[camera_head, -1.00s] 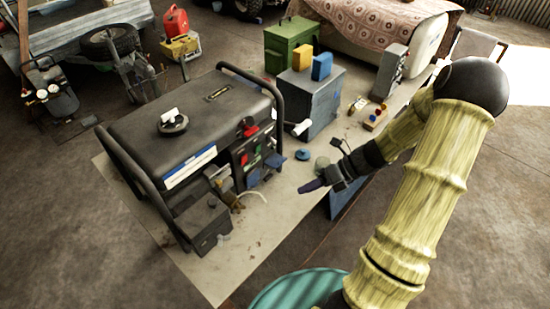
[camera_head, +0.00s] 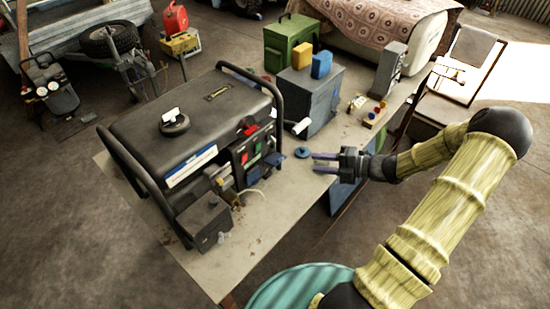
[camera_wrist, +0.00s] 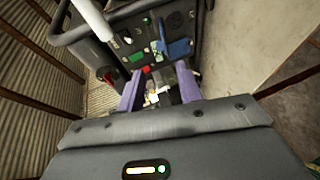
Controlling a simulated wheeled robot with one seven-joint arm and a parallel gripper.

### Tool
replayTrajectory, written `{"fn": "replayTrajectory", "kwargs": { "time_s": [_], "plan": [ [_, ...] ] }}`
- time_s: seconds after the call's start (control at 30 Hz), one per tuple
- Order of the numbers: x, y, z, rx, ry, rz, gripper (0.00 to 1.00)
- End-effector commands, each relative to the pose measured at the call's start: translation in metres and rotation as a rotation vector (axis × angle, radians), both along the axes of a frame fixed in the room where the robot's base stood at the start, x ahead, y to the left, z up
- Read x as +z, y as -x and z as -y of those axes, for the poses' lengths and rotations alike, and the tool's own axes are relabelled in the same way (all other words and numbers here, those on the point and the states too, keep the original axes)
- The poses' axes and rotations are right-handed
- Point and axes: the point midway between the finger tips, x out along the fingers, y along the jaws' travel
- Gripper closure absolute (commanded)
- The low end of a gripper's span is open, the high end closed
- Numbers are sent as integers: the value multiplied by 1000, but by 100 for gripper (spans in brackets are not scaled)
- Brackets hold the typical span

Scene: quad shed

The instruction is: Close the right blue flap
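The black generator (camera_head: 190,125) stands on the bench, its control panel facing right in the head view. A blue flap (camera_head: 274,159) sticks out at the panel's right side. A second blue piece (camera_head: 253,177) shows lower left of it. In the wrist view a blue flap (camera_wrist: 178,48) stands out from the panel, beyond the fingers; I cannot tell which of the two it is. My gripper (camera_head: 315,163) is open and empty, its purple fingers pointing left towards the panel, short of the flap. Both fingers also show in the wrist view (camera_wrist: 158,88).
A blue-grey box (camera_head: 310,98) with yellow and blue blocks on top stands behind, its white lever (camera_head: 301,126) jutting out. A round blue item (camera_head: 302,152) lies near my fingertips. A small dark box (camera_head: 204,220) stands at the generator's front. The bench's right front is clear.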

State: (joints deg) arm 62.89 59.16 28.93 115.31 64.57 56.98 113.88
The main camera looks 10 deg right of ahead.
Motion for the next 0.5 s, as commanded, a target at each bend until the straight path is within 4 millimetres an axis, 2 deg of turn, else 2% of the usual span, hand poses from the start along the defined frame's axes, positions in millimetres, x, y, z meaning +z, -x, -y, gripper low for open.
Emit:
{"fn": "replayTrajectory", "kwargs": {
  "time_s": [0.5],
  "plan": [
    [-20, -45, -78, 4, -3, -3, 65]
  ]
}}
